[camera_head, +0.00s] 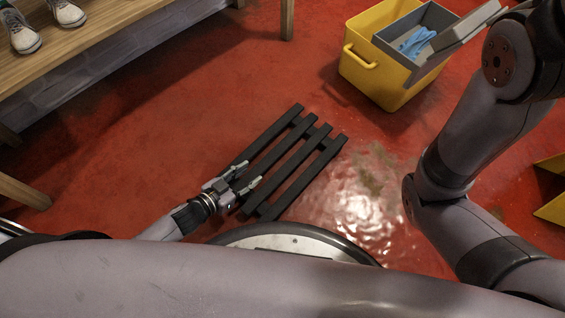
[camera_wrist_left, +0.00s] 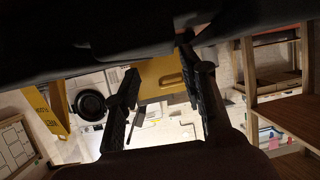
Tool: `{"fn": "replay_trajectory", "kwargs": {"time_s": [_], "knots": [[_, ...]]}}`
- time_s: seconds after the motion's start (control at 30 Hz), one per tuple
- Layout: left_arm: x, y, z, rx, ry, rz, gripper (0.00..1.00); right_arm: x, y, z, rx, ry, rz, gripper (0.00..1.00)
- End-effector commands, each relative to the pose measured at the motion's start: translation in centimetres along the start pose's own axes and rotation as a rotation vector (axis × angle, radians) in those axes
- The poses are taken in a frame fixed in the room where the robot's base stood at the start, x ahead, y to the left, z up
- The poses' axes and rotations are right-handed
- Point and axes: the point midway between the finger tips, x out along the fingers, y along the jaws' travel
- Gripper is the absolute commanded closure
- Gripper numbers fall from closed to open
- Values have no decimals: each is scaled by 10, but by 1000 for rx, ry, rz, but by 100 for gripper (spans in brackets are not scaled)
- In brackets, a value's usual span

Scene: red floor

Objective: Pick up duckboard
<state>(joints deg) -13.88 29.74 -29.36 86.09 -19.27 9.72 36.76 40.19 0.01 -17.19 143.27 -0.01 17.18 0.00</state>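The duckboard (camera_head: 295,160) is a dark slatted panel lying on the red floor, in the middle of the head view. My left gripper (camera_head: 251,174) is at its near left side, over the slats. Its two fingers are spread apart. The head view does not show clearly whether a slat lies between them or whether they touch it. In the left wrist view the fingers (camera_wrist_left: 162,84) stand wide apart, with a dark, unclear shape across the top. My right arm shows at the right of the head view, but its gripper is out of the picture.
A yellow bin (camera_head: 360,79) holding a grey box (camera_head: 440,20) with blue items stands at the back right. A wooden bench (camera_head: 92,38) with shoes is at upper left. A yellow object (camera_head: 550,208) is at the right edge. Floor around the duckboard is clear.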

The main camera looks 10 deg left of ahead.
Motion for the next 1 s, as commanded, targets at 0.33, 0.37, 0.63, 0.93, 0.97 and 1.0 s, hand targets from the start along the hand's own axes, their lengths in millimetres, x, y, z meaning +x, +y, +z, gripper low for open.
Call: {"fn": "replay_trajectory", "kwargs": {"time_s": [0.33,0.37,0.63,0.93,0.97,1.0], "knots": [[40,-3,3,3,2,1,62,-37,-8,-13,0,-1,0,19],[43,-3,3,2,2,0,62,-39,-8,-14,0,-1,0,19],[51,-2,-1,1,-1,0,62,-41,-9,-14,0,0,0,19],[51,-2,-1,0,-1,0,74,-41,-9,-14,1,0,0,19],[51,-2,-1,0,-1,0,76,-41,-9,-14,0,0,0,19],[51,-2,-1,0,-1,0,79,-41,-9,-14,0,0,0,19]]}}
